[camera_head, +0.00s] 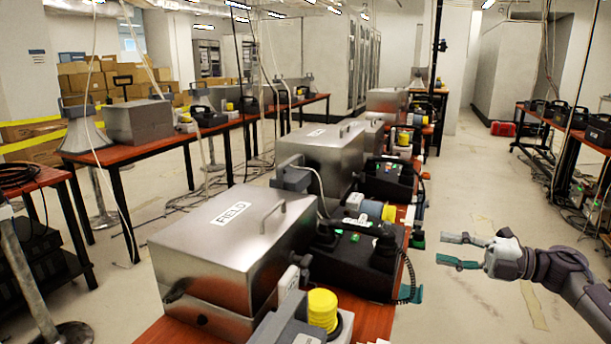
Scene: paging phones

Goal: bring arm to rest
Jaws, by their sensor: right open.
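My right gripper (462,251) comes in from the right edge on its grey arm. Its two fingers point left and stand apart, with nothing between them. It hovers over the pale floor, just right of the table with the equipment. A black paging phone (352,262) with a coiled cord sits on that table, left of the gripper and apart from it. A second black phone unit (388,180) sits farther back on the same row. My left gripper is not in view.
A metal box labelled FIELD (215,260) stands at the table's near left. A yellow knob (323,308) rises at the front edge. Another wooden table (150,152) with equipment runs along the left. A table at the right (560,125) holds black units. The aisle floor (470,195) is largely clear.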

